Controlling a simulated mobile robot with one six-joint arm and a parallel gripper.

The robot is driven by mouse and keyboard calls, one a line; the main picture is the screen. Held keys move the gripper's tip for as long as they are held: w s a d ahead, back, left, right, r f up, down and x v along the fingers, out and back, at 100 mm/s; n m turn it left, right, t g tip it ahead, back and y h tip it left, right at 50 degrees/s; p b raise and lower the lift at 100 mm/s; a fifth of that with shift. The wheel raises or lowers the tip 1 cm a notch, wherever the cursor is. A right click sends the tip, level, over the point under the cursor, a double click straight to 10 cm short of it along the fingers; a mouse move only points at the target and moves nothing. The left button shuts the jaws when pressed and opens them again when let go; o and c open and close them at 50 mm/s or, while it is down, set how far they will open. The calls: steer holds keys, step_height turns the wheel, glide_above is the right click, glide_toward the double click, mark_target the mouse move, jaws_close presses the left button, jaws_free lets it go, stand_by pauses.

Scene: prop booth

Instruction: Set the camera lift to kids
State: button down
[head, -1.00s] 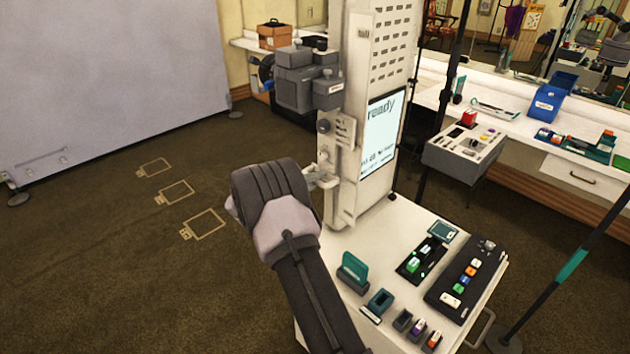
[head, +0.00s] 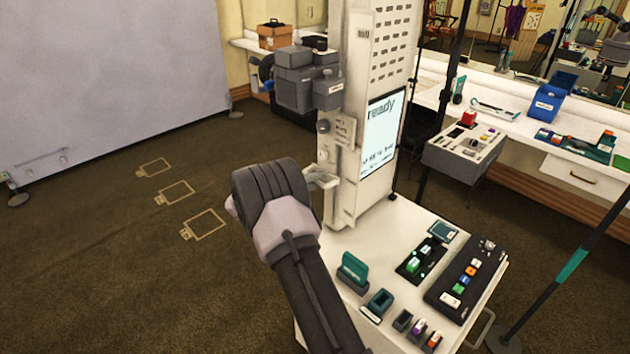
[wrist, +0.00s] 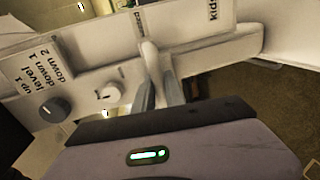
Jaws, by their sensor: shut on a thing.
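The camera lift column (head: 370,40) carries a dark grey camera (head: 308,88) on its left side. In the wrist view, a pale plate (wrist: 90,62) bears the labels "seated" (wrist: 138,24) and "kids" (wrist: 213,12), with "kids" further right. My gripper (wrist: 158,80) is shut on the pale lift handle (wrist: 152,58) beside the "seated" label, apart from "kids". A dark knob (wrist: 54,110) stands by labels reading up 1, level, down 1 and down 2. In the head view, my wrist hides most of the grip.
The lift's screen (head: 380,132) reads "ready". The white cart top (head: 345,245) holds a button panel (head: 468,275) and small holders in front of the column. A control console (head: 465,150) and a striped pole (head: 572,265) stand at the right. The floor at the left is open.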

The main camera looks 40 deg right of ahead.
steer(key=shift+f, duration=0.1)
stand_by(0.3)
step_height(320, 180, down, 13)
steer(key=b, duration=1.1)
steer(key=shift+f, duration=0.2)
steer(key=shift+s+a, duration=0.1)
steer(key=c, duration=1.4)
jaws_free()
steer(key=shift+f, duration=0.1)
steer(key=p+v, duration=0.5)
steer(key=v, duration=1.2)
steer(key=shift+a+r, duration=0.15)
steer(key=shift+r, duration=0.05)
